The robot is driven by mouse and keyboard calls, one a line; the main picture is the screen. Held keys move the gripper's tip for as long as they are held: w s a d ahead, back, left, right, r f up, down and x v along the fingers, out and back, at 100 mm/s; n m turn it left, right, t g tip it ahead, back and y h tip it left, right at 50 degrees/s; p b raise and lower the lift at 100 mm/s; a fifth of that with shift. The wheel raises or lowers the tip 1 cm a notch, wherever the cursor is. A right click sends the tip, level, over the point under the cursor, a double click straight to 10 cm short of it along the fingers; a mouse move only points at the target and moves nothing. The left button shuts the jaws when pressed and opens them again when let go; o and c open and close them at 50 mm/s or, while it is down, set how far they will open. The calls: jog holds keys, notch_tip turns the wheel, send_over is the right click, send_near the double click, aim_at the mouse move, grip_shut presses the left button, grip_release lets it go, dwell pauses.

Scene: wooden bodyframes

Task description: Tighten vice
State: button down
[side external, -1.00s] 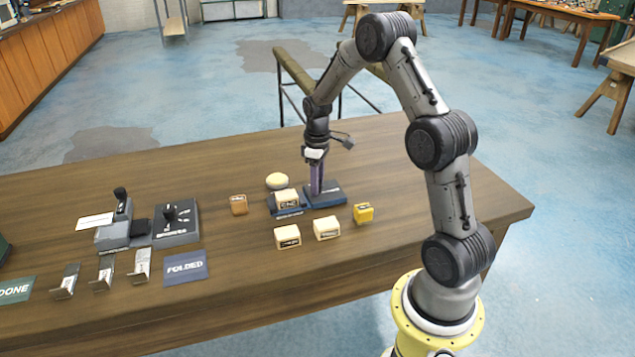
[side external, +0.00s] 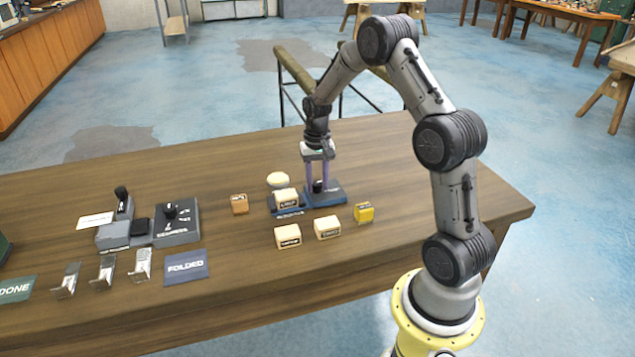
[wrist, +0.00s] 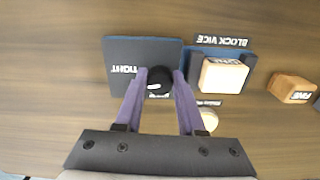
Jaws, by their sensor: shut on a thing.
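The block vice (side external: 287,211) is a dark blue fixture on the wooden table, with a cream block (side external: 286,196) seated in it; its label shows in the wrist view (wrist: 222,41). Beside it is a blue dial plate (side external: 333,197) with a black knob (side external: 318,186). In the wrist view the plate (wrist: 122,85) reads "TIGHT" at its left. The knob (wrist: 159,82) has a white mark pointing roughly left. My gripper (side external: 317,188) points down with its purple fingers on either side of the knob, shut on it; the fingers also show in the wrist view (wrist: 160,76).
Two cream blocks (side external: 288,237) (side external: 327,228), a tan block (side external: 239,204), a yellow block (side external: 364,212) and a round cream piece (side external: 278,180) lie around the vice. Further left are a grey dial unit (side external: 175,222), several metal brackets (side external: 104,272) and a "FOLDED" mat (side external: 186,267).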

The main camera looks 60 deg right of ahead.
aim_at(317, 183)
jog(key=shift+w+r+m, duration=0.1)
jog(key=shift+w+m, duration=0.05)
jog(key=shift+m, duration=1.95)
jog(key=c, duration=0.5)
grip_release()
notch_tip(317, 183, up, 14)
